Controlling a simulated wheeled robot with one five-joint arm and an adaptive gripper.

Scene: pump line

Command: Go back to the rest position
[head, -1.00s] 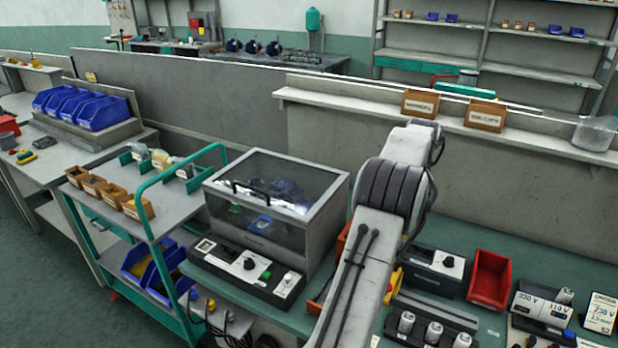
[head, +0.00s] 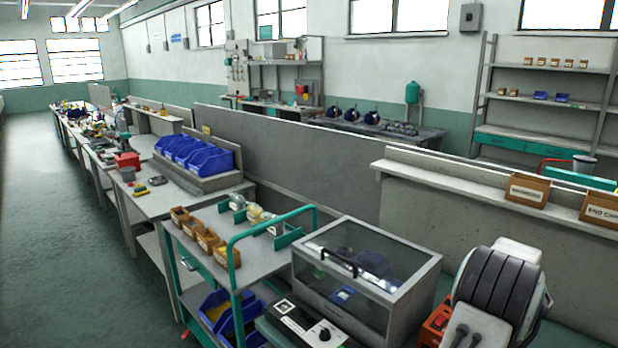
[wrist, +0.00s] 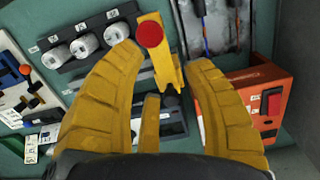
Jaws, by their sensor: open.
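My gripper (wrist: 165,75) shows in the wrist view with its yellow fingers spread apart and nothing held between them. A yellow bracket with a red round cap (wrist: 150,34) lies in line with the gap between the fingers. I cannot tell how far it is below them. In the head view only my arm's upper part shows at the lower right; the gripper is outside that picture.
An orange box with a red switch (wrist: 271,104) and a rack of grey cylinders (wrist: 86,46) are near the fingers. A clear-lidded case (head: 366,268) stands left of my arm, beside a green-handled cart (head: 232,250). The aisle floor (head: 60,220) is clear.

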